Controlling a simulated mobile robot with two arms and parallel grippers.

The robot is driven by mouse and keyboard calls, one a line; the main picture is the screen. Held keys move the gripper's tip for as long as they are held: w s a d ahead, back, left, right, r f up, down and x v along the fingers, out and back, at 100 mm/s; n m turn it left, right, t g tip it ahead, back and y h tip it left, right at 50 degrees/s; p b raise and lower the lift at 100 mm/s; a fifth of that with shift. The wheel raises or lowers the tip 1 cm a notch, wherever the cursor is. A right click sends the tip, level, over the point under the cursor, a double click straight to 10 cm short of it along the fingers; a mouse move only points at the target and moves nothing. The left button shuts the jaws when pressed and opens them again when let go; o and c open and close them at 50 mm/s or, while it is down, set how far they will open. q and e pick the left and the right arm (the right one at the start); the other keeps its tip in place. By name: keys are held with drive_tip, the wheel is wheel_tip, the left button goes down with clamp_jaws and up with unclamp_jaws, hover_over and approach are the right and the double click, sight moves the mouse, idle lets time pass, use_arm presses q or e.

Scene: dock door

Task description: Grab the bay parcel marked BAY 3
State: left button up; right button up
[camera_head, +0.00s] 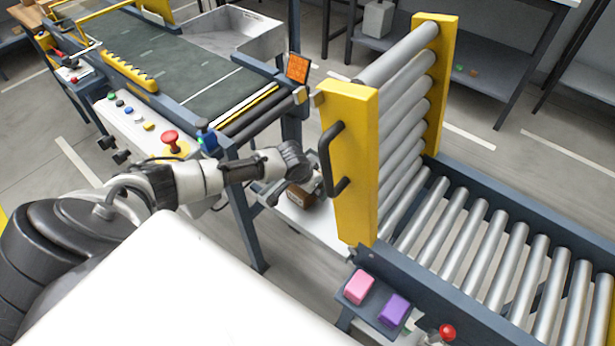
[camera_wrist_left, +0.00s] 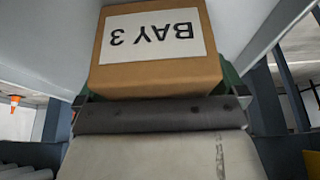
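The parcel (camera_wrist_left: 155,75) is a brown box with a white label reading BAY 3, upside down in the left wrist view. It fills the upper middle, directly in front of my left gripper (camera_wrist_left: 158,98). Dark green parts show at both sides of the box, but the fingertips are hidden, so I cannot tell whether they grip it. In the head view, a small brown box (camera_head: 299,197) sits low beside the yellow gate, with my left gripper (camera_head: 314,180) right by it; its label is unreadable there. My right gripper is not in view.
A yellow-framed roller gate (camera_head: 352,170) with a black handle (camera_head: 330,160) stands upright just right of my left gripper. A roller conveyor (camera_head: 480,245) runs right. A belt conveyor (camera_head: 185,70) and control panel (camera_head: 140,120) lie left. Pink (camera_head: 358,286) and purple (camera_head: 394,309) blocks sit in front.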

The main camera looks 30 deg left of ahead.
use_arm(q)
drive_tip(key=c, duration=1)
drive_tip(key=shift+r, duration=0.1)
